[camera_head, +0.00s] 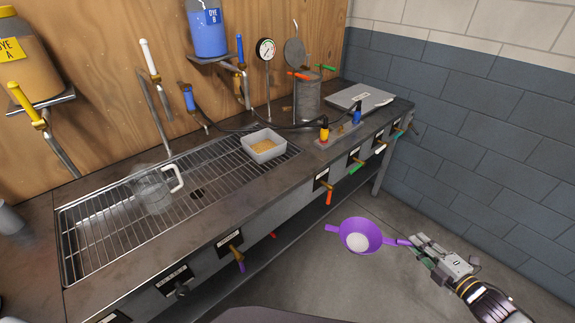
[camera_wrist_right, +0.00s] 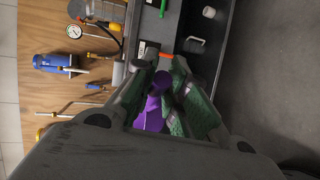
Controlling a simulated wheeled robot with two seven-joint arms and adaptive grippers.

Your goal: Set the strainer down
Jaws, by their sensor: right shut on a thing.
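The purple strainer (camera_head: 372,236), a round bowl with a pale round middle, is in the head view at the lower right. My right gripper (camera_head: 418,243) is shut on its handle and holds it in front of the bench, with the floor showing behind it. In the right wrist view, the purple strainer (camera_wrist_right: 152,112) shows between the green-padded fingers of my right gripper (camera_wrist_right: 172,92); much of it is hidden by them. My left gripper is not in view.
The bench has a wire rack (camera_head: 110,230) with a clear jug (camera_head: 153,190) and a grey tray (camera_head: 264,146) of tan material on it. A metal cylinder (camera_head: 308,98) and a flat grey plate (camera_head: 361,98) stand farther back. Valves with coloured handles line the bench front.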

